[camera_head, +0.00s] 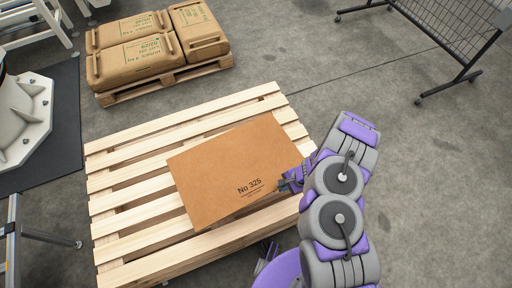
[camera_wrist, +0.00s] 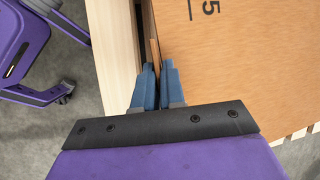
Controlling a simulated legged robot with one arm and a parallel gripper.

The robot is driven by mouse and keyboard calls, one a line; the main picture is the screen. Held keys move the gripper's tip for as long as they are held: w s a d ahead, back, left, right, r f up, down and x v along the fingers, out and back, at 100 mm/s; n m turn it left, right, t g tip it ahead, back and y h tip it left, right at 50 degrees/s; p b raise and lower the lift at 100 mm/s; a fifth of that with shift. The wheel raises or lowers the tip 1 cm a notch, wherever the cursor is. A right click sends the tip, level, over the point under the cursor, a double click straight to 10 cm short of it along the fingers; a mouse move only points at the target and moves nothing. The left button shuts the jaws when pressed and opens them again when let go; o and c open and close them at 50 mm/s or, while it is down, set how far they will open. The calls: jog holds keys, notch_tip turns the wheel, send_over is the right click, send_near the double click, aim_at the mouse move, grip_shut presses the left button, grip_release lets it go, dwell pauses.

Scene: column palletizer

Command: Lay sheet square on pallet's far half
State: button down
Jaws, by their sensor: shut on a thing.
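A brown cardboard sheet (camera_head: 225,160) marked "No 325" lies over the middle and right part of the wooden pallet (camera_head: 112,205). Its edges are turned a little against the slats, not parallel to them. Slats show bare on the left, at the back and along the front. My gripper (camera_head: 284,185) is shut on the sheet's near right edge. In the wrist view the blue fingers (camera_wrist: 158,70) pinch that edge, and the sheet (camera_wrist: 245,75) spreads to the right. I cannot tell whether the sheet rests flat on the slats or hangs just above them.
A second pallet with several brown sacks (camera_head: 150,60) stands behind. A wire-mesh rack (camera_head: 455,35) is at the back right, a pale machine base (camera_head: 25,110) on a dark mat at the left.

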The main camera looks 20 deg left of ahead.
jog(key=shift+m+t, duration=0.3)
jog(key=shift+m, duration=0.3)
jog(key=s+d+f, duration=0.2)
jog(key=s+f, duration=0.1)
jog(key=s+d+f, duration=0.3)
jog(key=shift+s+d, duration=0.1)
jog(key=shift+d, duration=0.05)
jog(key=w+d+f+b, duration=0.1)
jog(key=w+f, duration=0.1)
jog(key=w, duration=0.5)
jog(key=w+d+f+b, duration=0.1)
jog(key=w+d+f, duration=0.1)
jog(key=w, duration=0.6)
jog(key=shift+w+d+f+b, duration=0.3)
jog(key=shift+f+b, duration=0.1)
jog(key=shift+f, duration=0.15)
jog(key=c, duration=1.2)
grip_release()
jog(key=shift+r, duration=0.1)
